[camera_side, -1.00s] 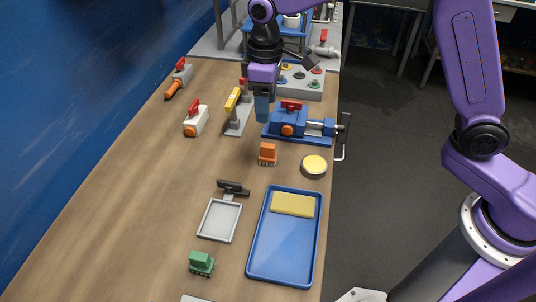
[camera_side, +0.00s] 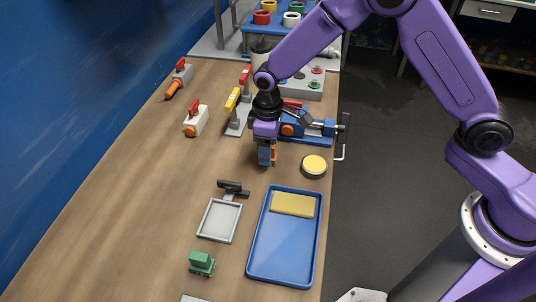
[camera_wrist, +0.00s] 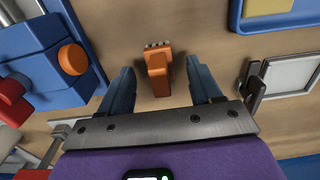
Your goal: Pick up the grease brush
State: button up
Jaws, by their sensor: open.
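A small orange brush (camera_wrist: 157,74) with a row of dark bristle tufts stands on the wooden table; in the side view only a sliver of it (camera_side: 274,156) shows behind my fingers. My gripper (camera_side: 267,158) is low over it, pointing down. In the wrist view my gripper (camera_wrist: 159,68) is open, with the brush between the two fingers and a gap on each side. A similar green brush (camera_side: 201,263) stands near the front of the table. I cannot tell from looks alone which brush is the grease one.
A blue vise (camera_side: 310,128) stands close behind my gripper, and a round yellow-topped tin (camera_side: 314,166) to its right. A blue tray (camera_side: 284,252) with a yellow sponge (camera_side: 293,204) and a grey framed panel (camera_side: 219,220) lie in front. The table's left side is mostly clear.

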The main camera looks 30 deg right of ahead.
notch_tip(320, 180, down, 2)
jog(key=c, duration=1.1)
jog(key=shift+c, duration=0.2)
jog(key=shift+r, duration=0.15)
jog(key=shift+r, duration=0.65)
jog(key=s+d+r, duration=0.6)
jog(key=s+r, duration=0.5)
jog(key=s, duration=0.1)
jog(key=shift+s+r, duration=0.25)
jog(key=shift+s, duration=0.05)
